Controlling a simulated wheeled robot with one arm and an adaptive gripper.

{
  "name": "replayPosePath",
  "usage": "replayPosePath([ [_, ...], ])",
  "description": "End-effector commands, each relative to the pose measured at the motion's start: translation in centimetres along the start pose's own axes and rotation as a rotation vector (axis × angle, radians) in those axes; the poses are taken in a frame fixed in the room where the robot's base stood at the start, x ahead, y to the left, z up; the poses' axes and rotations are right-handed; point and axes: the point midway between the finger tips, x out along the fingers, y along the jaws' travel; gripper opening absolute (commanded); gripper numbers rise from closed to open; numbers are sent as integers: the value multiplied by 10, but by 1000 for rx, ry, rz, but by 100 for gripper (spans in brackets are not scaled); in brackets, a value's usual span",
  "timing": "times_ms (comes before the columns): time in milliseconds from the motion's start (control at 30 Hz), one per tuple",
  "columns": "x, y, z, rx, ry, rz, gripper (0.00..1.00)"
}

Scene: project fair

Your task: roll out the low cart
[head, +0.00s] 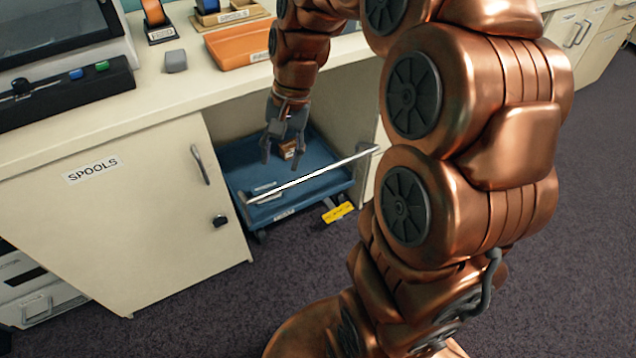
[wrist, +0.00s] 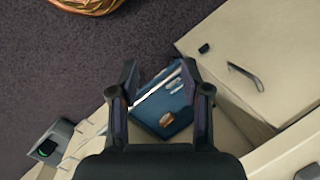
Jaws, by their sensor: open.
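The low cart (head: 322,166) is a blue tray on small casters, standing in the open bay under the counter. A bright metal bar (head: 315,174), seemingly its handle, runs slantwise across its front. A small orange-brown block (head: 288,150) and a grey item (head: 264,190) appear to lie in the tray. My gripper (head: 283,150) is open and points down over the cart in the head view. In the wrist view, the blue cart (wrist: 163,122) and part of the bar show between the open fingers (wrist: 165,80). I cannot tell the gripper's height above the bar.
A cabinet door marked SPOOLS (head: 130,200) stands left of the bay. The counter (head: 185,85) above holds an orange tray (head: 238,46) and a grey block (head: 176,61). Dark carpet (head: 200,310) in front is clear.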

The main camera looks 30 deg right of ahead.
Motion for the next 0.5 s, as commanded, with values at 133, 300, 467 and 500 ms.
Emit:
replayPosePath([
  [133, 45, 8, -66, 172, -5, -62, 47],
  [300, 81, 24, -137, 374, -5, -137, 47],
  [467, 119, 53, -204, 568, -5, -199, 47],
  [500, 127, 61, -219, 614, -5, -214, 47],
])
